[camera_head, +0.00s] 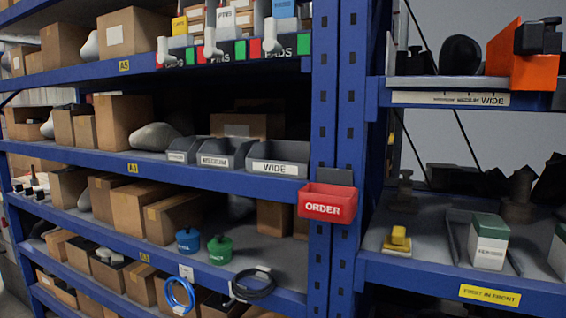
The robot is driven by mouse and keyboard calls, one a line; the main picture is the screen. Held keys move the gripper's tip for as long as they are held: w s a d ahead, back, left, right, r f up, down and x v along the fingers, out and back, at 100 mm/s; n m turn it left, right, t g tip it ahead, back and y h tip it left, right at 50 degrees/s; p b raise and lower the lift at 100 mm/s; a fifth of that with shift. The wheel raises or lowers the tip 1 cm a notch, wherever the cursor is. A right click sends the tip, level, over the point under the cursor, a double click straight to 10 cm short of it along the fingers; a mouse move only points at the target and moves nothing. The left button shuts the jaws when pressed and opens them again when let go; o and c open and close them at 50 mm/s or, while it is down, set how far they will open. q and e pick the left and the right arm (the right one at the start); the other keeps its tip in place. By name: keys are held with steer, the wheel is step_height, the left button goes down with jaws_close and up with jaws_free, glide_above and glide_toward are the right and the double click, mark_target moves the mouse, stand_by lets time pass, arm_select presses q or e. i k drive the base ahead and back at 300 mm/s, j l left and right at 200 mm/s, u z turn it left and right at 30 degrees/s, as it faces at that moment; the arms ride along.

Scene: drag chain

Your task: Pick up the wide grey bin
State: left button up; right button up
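The wide grey bin (278,161) sits at the right end of the middle shelf of the left rack. It is an open-fronted dark grey bin with a white label reading "WIDE" on its front. It stands close to the blue upright on its right. A grey bin labelled like "MEDIUM" (226,154) is beside it on the left, and a smaller grey bin (184,151) is left of that. Neither of my grippers shows in this view.
A red "ORDER" bin (329,202) hangs on the blue upright (325,100), right of and below the wide bin. Cardboard boxes (122,122) fill the shelf's left part. A lower shelf holds a blue canister (188,240) and a green canister (219,250). The right rack has its own "WIDE" label (450,99).

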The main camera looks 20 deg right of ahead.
mark_target(283, 158)
steer(key=z, duration=0.35)
steer(key=i+j+z, duration=0.15)
steer(key=z, duration=0.25)
steer(key=i+j+z, duration=0.1)
steer(key=z, duration=0.35)
steer(key=j+z, duration=0.4)
steer(key=i+j+z, duration=0.1)
steer(key=z, duration=0.35)
steer(key=j+z, duration=0.25)
steer(key=z, duration=0.15)
steer(key=j+z, duration=0.1)
steer(key=j, duration=0.35)
steer(key=k+j+z, duration=0.1)
steer(key=j, duration=0.3)
steer(key=k+j+z, duration=0.1)
steer(key=j, duration=0.3)
steer(key=k+j+z, duration=0.15)
steer(key=j, duration=0.3)
steer(key=k+j+z, duration=0.1)
steer(key=j, duration=0.3)
steer(key=k+j+z, duration=0.1)
steer(key=j, duration=0.25)
steer(key=k+j+z, duration=0.1)
steer(key=j, duration=0.3)
steer(key=k+j+z, duration=0.1)
steer(key=k+j, duration=0.2)
